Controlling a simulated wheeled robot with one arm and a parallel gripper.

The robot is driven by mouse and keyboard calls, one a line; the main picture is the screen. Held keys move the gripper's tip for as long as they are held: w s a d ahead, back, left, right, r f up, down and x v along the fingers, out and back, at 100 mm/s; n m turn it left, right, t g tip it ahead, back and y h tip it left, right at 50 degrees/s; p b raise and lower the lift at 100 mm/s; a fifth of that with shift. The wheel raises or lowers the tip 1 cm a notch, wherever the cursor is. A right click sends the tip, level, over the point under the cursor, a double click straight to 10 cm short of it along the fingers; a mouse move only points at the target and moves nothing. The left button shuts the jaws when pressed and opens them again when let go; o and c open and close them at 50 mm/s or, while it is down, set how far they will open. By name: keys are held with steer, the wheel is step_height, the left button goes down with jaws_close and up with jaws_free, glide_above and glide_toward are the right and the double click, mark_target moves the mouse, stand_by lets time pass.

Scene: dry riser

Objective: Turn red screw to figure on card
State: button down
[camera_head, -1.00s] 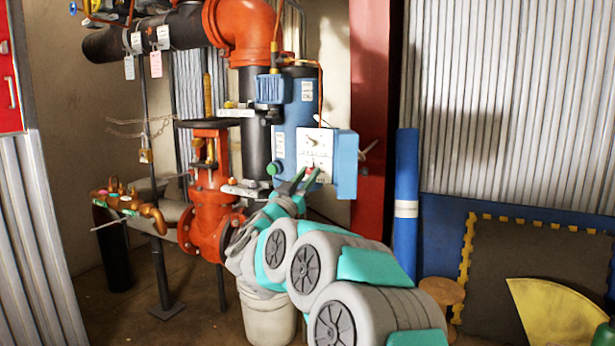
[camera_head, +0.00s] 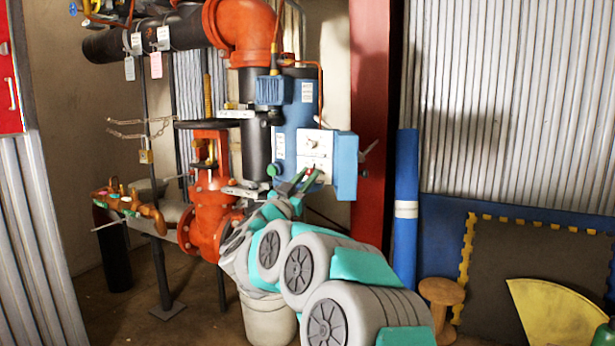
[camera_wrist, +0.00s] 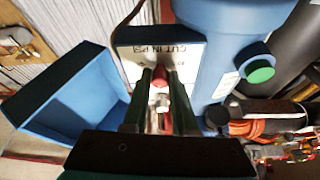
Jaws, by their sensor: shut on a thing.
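The red screw (camera_wrist: 160,76) sits between my fingertips in the wrist view, low on the white panel face (camera_wrist: 136,52) of an open blue box. My gripper (camera_wrist: 161,84) is shut on it. In the head view my gripper (camera_head: 311,176) reaches up to the lower part of the white panel (camera_head: 315,146), and only a speck of red shows at the tips. The panel has a round dial above the screw. The wrist view shows "CUT IN PSI" lettering on it. Several tags, including a white card (camera_head: 136,43), hang from the black pipe; their writing is too small to read.
The blue box's open cover (camera_wrist: 62,98) stands beside the panel in the wrist view. A blue cylinder with a green knob (camera_wrist: 260,72) is on the other side. In the head view an orange valve (camera_head: 210,205) stands left of my arm, and a white bucket (camera_head: 268,318) below it.

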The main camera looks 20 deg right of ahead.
steer(key=m+g, duration=0.1)
steer(key=m, duration=0.2)
steer(key=m+g+h, duration=0.1)
steer(key=m+g, duration=0.1)
steer(key=m, duration=0.2)
steer(key=shift+w+a+g+p, duration=0.15)
steer(key=shift+w+g+p, duration=0.05)
steer(key=shift+g+p, duration=0.15)
steer(key=shift+r+m+g, duration=0.1)
steer(key=shift+m+g, duration=0.65)
steer(key=shift+m, duration=1.35)
steer(key=c, duration=0.7)
jaws_free()
steer(key=shift+a, duration=0.1)
steer(key=shift+v, duration=3.8)
